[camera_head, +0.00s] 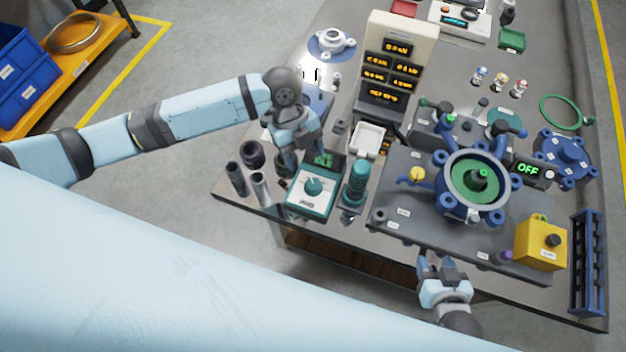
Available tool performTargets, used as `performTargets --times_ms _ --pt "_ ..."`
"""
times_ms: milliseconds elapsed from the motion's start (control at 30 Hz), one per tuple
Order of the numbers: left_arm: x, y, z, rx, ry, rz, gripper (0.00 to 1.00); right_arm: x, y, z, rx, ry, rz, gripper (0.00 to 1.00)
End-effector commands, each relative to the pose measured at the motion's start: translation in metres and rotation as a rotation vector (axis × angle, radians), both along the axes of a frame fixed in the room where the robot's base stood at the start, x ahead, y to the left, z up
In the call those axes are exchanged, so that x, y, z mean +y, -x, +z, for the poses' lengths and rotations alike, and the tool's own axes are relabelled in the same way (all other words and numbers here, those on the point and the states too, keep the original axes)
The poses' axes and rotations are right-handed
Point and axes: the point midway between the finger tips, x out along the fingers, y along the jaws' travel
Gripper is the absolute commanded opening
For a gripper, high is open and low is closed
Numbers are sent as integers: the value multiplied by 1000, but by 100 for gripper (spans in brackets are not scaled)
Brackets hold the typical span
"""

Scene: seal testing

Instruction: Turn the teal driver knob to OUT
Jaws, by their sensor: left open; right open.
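The teal driver knob (314,186) sits on the white face of a small teal-edged control box (306,203) near the table's front left. Its pointer setting and the label lettering are too small to read. My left gripper (297,158) points down just behind the box, above and a little left of the knob in the picture, apart from it. It is open, and its fingertips are partly hidden. My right gripper (440,264) is open and empty at the table's front edge, below the dark fixture plate (440,222).
A teal ribbed cylinder (356,182) stands close to the right of the box. Several dark and metal cylinders (236,178) stand to its left. A white tray (368,138) and a lit display tower (398,60) stand behind. A blue flanged housing (474,185) and yellow box (541,243) are right.

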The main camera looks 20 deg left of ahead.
Motion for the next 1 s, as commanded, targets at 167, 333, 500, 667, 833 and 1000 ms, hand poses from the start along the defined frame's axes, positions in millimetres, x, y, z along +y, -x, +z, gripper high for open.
performTargets --times_ms 167,333,500,667,833,1000 --pt "-14 10 -37 2 1 2 63 0 0 0 0 0 0 51" --pt "-23 15 -64 1 1 2 63 0 0 0 0 1 0 51" --pt "-28 19 -79 -1 1 3 63 -1 0 0 0 1 0 51" --pt "-29 20 -83 -2 0 2 63 -1 0 0 0 2 -1 51" --pt "-29 20 -83 -2 1 2 63 -1 0 0 0 2 -1 51" --pt "-29 19 -83 -2 1 2 31 -1 0 -1 0 2 -1 51"
